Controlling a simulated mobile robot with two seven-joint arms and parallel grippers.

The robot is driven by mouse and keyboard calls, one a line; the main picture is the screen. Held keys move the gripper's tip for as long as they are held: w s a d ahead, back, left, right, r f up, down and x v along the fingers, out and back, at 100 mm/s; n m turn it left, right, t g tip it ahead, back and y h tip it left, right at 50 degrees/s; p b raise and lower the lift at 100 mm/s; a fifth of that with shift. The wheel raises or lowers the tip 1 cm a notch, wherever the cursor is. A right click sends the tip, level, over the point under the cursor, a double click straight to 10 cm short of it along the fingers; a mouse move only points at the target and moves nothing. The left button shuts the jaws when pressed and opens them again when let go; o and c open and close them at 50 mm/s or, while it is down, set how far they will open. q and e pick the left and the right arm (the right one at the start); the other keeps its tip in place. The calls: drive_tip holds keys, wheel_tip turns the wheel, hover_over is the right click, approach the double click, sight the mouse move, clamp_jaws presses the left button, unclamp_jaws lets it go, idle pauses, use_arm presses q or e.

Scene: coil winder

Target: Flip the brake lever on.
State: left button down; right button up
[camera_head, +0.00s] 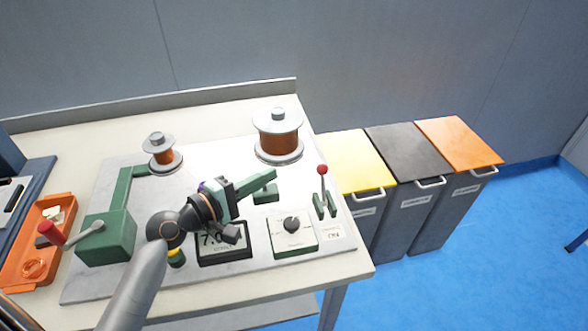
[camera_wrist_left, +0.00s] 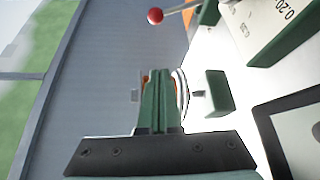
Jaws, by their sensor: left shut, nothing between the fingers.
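The brake lever (camera_head: 323,180) has a red ball on a thin grey shaft and stands roughly upright in a green bracket (camera_head: 325,207) at the right of the machine plate. In the left wrist view its red ball (camera_wrist_left: 155,15) is at the top, with the bracket (camera_wrist_left: 207,12) to the right. My left gripper (camera_head: 272,176) is shut and empty, its green fingers together. It is above the plate, left of the lever and apart from it. The fingers (camera_wrist_left: 155,88) also show shut in the left wrist view. My right gripper is not in view.
A large copper spool (camera_head: 278,138) stands behind the gripper, a small spool (camera_head: 162,152) further left. A dial box (camera_head: 293,234) and a display (camera_head: 222,252) are in front. A red-knobbed crank (camera_head: 70,236) is at left. Bins (camera_head: 405,150) stand beyond the table's right edge.

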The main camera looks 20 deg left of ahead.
sight(323, 184)
use_arm(q)
drive_tip(key=x, duration=1)
drive_tip(key=shift+r, duration=0.1)
drive_tip(key=shift+s+d+r+p, duration=0.15)
drive_tip(key=shift+s+d+p, duration=0.1)
drive_tip(key=shift+s+d, duration=0.25)
drive_tip(key=shift+s+d+r+p, duration=0.15)
drive_tip(key=shift+s+d+p, duration=0.05)
drive_tip(key=shift+s+d, duration=0.55)
drive_tip(key=shift+s, duration=0.2)
drive_tip(key=shift+d, duration=0.1)
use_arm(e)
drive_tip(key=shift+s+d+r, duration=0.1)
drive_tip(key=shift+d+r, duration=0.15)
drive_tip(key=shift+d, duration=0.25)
use_arm(q)
drive_tip(key=shift+s, duration=0.15)
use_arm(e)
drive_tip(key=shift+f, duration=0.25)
use_arm(q)
drive_tip(key=shift+s+d+r+m+b, duration=0.1)
drive_tip(key=shift+r+m+b, duration=0.05)
drive_tip(key=shift+m+b, duration=0.15)
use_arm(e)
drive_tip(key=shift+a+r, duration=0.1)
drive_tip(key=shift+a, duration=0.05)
